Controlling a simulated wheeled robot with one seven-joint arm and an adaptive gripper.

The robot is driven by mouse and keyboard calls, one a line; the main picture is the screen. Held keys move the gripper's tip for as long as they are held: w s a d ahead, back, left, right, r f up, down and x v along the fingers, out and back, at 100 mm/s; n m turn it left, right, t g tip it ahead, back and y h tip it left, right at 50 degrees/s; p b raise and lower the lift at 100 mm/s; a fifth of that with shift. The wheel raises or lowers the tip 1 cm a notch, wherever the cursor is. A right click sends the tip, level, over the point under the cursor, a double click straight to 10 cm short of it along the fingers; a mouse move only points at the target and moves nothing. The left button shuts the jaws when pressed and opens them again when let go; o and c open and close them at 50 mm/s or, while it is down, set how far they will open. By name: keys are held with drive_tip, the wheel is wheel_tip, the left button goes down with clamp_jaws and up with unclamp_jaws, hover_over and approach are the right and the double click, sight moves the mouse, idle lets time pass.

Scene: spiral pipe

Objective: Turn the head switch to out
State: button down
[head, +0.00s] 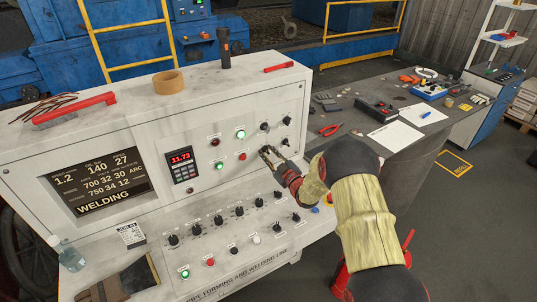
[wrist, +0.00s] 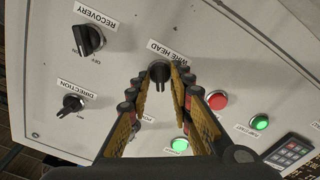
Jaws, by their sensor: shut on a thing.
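The head switch (wrist: 159,70) is a black rotary knob under a "WIRE HEAD" label on a white panel in the wrist view. Its raised grip runs roughly up and down in that picture. My gripper (wrist: 160,84) has a finger on each side of the knob and is shut on it. The fingers cover part of the position lettering below, so I cannot read which position the knob marks. In the head view my gripper (head: 267,155) is at the right part of the console's upright face, and the switch is hard to make out there.
The recovery knob (wrist: 88,40) and direction knob (wrist: 71,105) sit left of the switch in the wrist view. A red button (wrist: 217,101) and green button (wrist: 260,122) sit right. The console (head: 240,95) has several knobs on its lower sloped panel, below my gripper.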

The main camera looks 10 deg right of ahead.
drive_tip(key=shift+f+m, duration=0.1)
drive_tip(key=shift+m, duration=0.2)
drive_tip(key=m+b, duration=0.1)
drive_tip(key=m, duration=0.4)
drive_tip(key=shift+d+b, duration=0.1)
drive_tip(key=shift+b, duration=0.3)
drive_tip(key=m, duration=0.6)
drive_tip(key=shift+m, duration=0.3)
drive_tip(key=c, duration=1.9)
unclamp_jaws()
drive_tip(key=shift+d, duration=0.1)
drive_tip(key=v, duration=1.2)
